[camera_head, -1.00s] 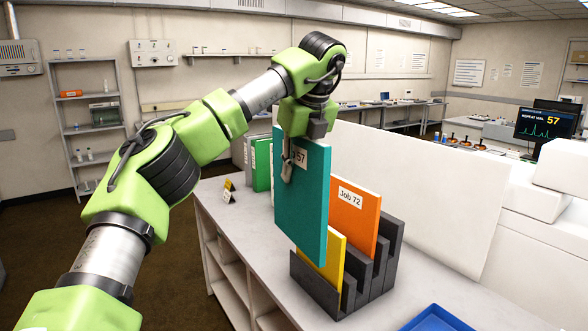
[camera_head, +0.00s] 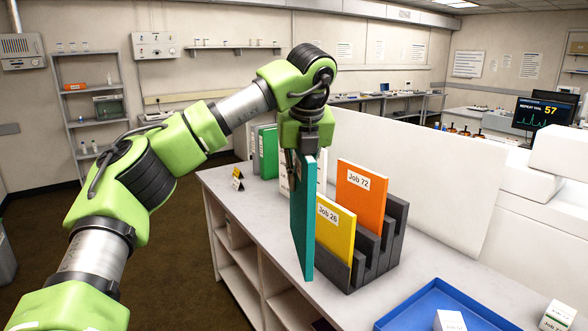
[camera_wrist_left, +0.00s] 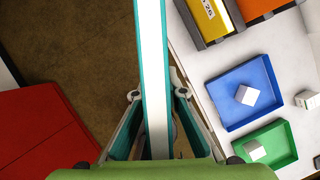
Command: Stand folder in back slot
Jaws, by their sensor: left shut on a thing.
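A teal folder (camera_head: 303,225) is upright in my left gripper (camera_head: 297,165), seen nearly edge-on in the head view. It hangs just left of the dark grey slotted rack (camera_head: 385,255), apart from its slots; whether its lower end touches anything is unclear. In the left wrist view my left gripper (camera_wrist_left: 157,95) is shut with a finger on each side of the teal folder (camera_wrist_left: 152,50). The rack holds a yellow folder (camera_head: 336,235) labelled Job 26 and an orange folder (camera_head: 358,205) labelled Job 72. Other slots look empty. My right gripper is not in view.
A blue tray (camera_head: 385,322) with a white box is at the bench front; a green tray (camera_wrist_left: 285,160) shows in the left wrist view. Green and white binders (camera_head: 266,153) stand behind the folder. A white panel (camera_head: 440,180) rises behind the rack.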

